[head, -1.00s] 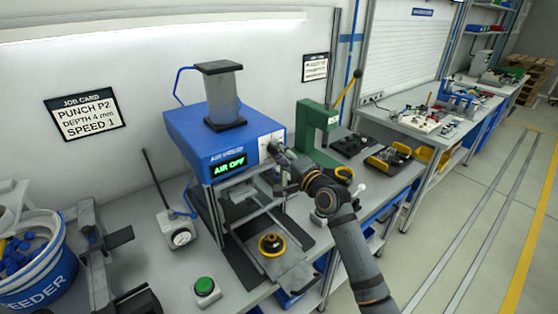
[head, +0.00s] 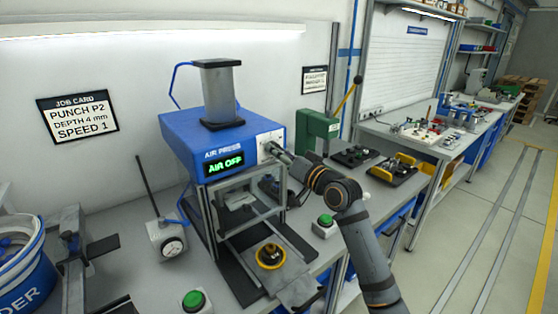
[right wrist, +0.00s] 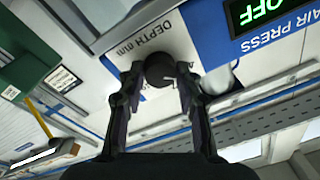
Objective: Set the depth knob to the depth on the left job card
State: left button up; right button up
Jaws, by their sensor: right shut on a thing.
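The left job card (head: 77,117) hangs on the wall and reads PUNCH P2, DEPTH 4 mm, SPEED 1. The blue air press (head: 222,143) stands on the bench, with its green display (head: 225,162) reading AIR OFF. The dark round depth knob (right wrist: 160,70) sits on the press's white panel beside the lettering DEPTH mm. My right gripper (head: 272,147) is at that panel. In the right wrist view its fingers (right wrist: 158,84) are shut on the depth knob, one on each side. The knob's setting is not readable. My left gripper is not in view.
A pale knob or lever (right wrist: 220,80) sits close beside the depth knob. A green machine (head: 318,130) stands right of the press. Green buttons (head: 194,300) and a dial gauge (head: 172,247) are on the bench. A blue feeder bowl (head: 25,275) is at the left.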

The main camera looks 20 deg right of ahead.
jog(key=shift+f+n+b, duration=0.25)
jog(key=shift+n+b, duration=0.35)
jog(key=shift+n, duration=0.6)
jog(key=o, duration=1)
jog(key=shift+c, duration=0.2)
jog(key=shift+o, duration=1)
jog(key=shift+r, duration=0.15)
jog(key=v, duration=0.7)
jog(key=shift+s, duration=0.25)
jog(key=shift+d, duration=0.2)
